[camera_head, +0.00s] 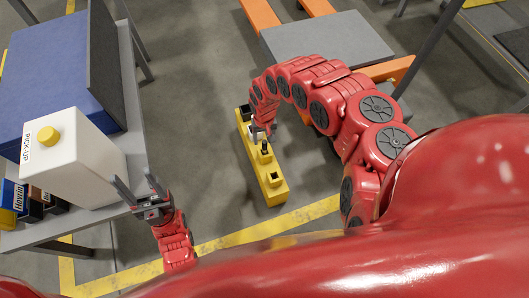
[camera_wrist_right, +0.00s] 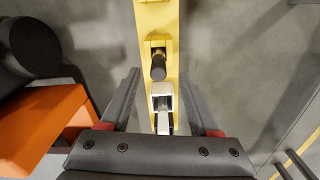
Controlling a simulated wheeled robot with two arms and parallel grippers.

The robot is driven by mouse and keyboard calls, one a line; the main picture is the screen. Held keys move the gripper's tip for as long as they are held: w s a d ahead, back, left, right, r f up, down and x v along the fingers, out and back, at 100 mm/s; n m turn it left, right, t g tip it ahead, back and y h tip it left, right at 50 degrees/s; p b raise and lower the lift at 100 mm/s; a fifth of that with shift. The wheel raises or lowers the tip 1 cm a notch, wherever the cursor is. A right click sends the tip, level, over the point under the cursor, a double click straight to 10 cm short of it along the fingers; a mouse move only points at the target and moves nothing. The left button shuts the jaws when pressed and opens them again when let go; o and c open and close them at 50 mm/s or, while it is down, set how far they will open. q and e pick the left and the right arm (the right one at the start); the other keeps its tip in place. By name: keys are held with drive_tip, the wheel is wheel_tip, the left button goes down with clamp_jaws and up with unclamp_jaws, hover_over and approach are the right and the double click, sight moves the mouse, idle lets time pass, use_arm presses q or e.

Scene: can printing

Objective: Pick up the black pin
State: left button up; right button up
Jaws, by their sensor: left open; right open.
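The black pin (camera_head: 265,147) stands in a block on the yellow bar (camera_head: 273,187). In the right wrist view the dark cylindrical pin (camera_wrist_right: 158,68) sticks up from the yellow bar (camera_wrist_right: 156,17), just beyond a silver-white square piece (camera_wrist_right: 162,96). My right gripper (camera_head: 262,132) is over the bar close to the pin, and its fingers are small in the head view. In the right wrist view my right gripper (camera_wrist_right: 160,86) is open, with its fingers on either side of the bar and nothing clamped. My left gripper (camera_head: 137,190) is open and empty at the grey table's edge.
A grey-topped orange stand (camera_head: 325,38) is behind the bar. Clear floor lies between table and bar.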

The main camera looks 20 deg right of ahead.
wheel_tip(320, 180, down, 6)
drive_tip(key=b, duration=0.3)
drive_tip(key=shift+s+d+f, duration=0.1)
drive_tip(key=shift+f, duration=0.15)
drive_tip(key=shift+r, duration=0.1)
clamp_jaws()
idle(1.1)
